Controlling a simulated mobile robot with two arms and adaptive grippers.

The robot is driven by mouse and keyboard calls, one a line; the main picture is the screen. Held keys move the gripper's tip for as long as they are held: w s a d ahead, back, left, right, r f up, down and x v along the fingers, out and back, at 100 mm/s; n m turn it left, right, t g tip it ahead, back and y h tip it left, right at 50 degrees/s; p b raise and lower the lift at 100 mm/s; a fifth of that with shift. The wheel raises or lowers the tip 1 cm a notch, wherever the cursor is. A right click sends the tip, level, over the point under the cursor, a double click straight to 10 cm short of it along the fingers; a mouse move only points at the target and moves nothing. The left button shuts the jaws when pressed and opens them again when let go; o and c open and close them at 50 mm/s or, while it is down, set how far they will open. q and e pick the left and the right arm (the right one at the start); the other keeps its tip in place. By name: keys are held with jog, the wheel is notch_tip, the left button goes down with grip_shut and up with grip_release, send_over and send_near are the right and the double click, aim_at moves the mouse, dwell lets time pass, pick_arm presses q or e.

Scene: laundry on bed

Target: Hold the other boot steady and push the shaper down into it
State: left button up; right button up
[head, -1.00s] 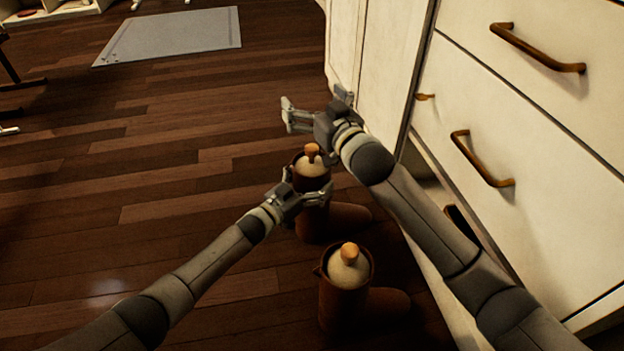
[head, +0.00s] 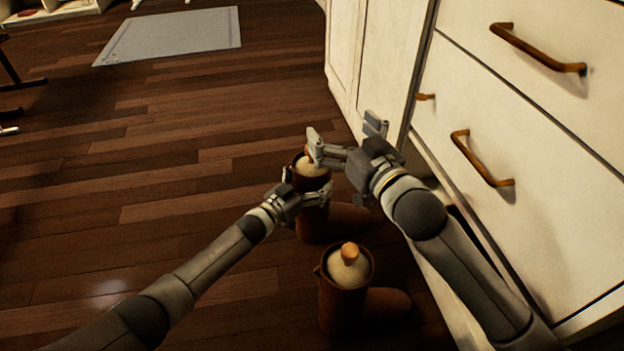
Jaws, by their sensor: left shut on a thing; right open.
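Two brown boots stand upright on the floor. The farther boot (head: 313,222) has a pale shaper (head: 312,168) in its top; the shaper's knob is mostly hidden by my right gripper. My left gripper (head: 310,194) is shut on the farther boot's shaft near its rim. My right gripper (head: 345,138) is open, with one finger over or against the top of that shaper; I cannot tell if they touch. The nearer boot (head: 340,308) has its own pale shaper (head: 348,268) with an orange-brown knob showing above the rim.
A white cabinet (head: 530,190) with drawers and brown handles stands close on the right, beside my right arm. A grey mat (head: 170,35) lies at the back left. The wooden floor (head: 150,180) to the left is clear.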

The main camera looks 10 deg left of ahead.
pick_arm(q)
jog(key=o, duration=1.2)
jog(key=v, duration=1.2)
